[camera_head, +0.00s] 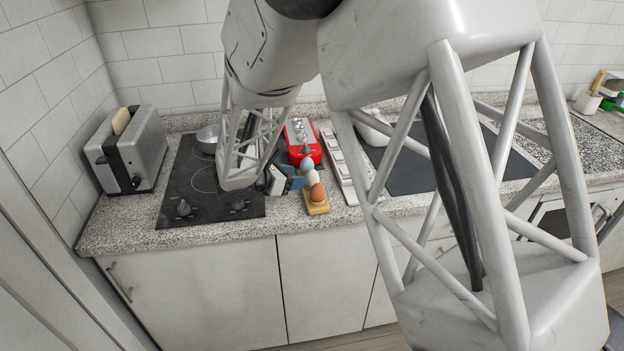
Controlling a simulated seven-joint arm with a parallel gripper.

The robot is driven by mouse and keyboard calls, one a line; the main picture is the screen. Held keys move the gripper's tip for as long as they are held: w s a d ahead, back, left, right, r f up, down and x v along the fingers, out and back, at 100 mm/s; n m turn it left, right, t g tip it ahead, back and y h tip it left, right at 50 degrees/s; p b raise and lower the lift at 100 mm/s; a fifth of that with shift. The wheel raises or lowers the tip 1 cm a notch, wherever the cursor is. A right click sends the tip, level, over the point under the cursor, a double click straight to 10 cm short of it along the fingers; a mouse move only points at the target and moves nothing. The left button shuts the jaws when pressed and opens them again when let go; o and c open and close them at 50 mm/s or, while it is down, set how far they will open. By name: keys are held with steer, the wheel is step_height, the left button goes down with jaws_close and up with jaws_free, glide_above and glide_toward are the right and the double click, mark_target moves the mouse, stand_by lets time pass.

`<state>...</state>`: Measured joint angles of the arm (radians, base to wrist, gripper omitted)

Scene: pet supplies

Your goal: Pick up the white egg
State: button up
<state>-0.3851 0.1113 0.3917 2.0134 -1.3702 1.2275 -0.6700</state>
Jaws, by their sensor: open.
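The white egg (313,177) stands in the middle of a short row on a small wooden holder (317,209) near the counter's front edge. A brown egg (317,192) is in front of it and a pale blue egg (307,164) is behind it. My gripper (277,181) is low over the counter, a little left of the eggs and apart from the white egg. It is open. Its fingertips are small and partly hidden by my arm, so details are unclear.
A red appliance (313,156) stands behind the eggs, and a white rack-like object (338,165) stands right of them. A black cooktop (178,195) with a pot (208,138) lies left. A toaster (128,150) is at far left. My arm hides much of the right counter.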

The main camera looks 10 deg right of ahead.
mark_target(310, 176)
steer(key=shift+w+d+f, duration=0.15)
steer(key=shift+d, duration=0.15)
steer(key=shift+x, duration=2.6)
steer(key=shift+c, duration=0.4)
steer(key=c, duration=0.5)
steer(key=shift+r, duration=5)
